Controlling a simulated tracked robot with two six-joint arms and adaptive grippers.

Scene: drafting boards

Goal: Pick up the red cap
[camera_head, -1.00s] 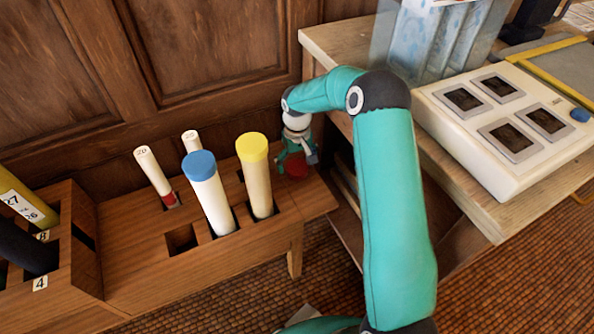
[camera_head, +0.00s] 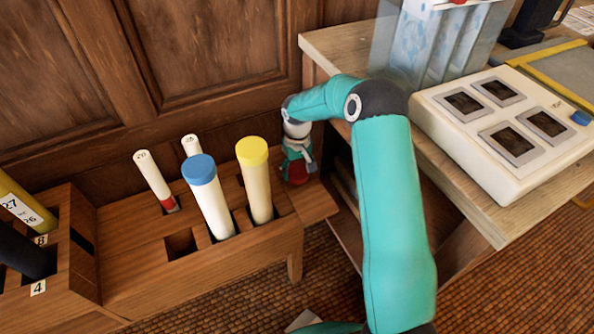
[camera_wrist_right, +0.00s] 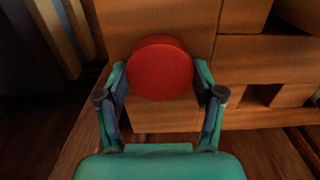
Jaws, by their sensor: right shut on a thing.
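The red cap (camera_wrist_right: 160,68) is a round disc between the two fingers of my right gripper (camera_wrist_right: 161,92) in the right wrist view. The fingers are shut on its sides. In the head view the red cap (camera_head: 297,173) shows small under my right gripper (camera_head: 297,166), at the right end of the wooden rack (camera_head: 140,262). Whether the cap still touches the wood cannot be told. My left gripper is not in view.
In the rack stand a blue-capped tube (camera_head: 201,172), a yellow-capped tube (camera_head: 252,153) and two thin white rolls. A wooden table (camera_head: 345,45) at the right bears a white box (camera_head: 508,125) with dark windows. A panelled wall (camera_head: 200,70) is behind.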

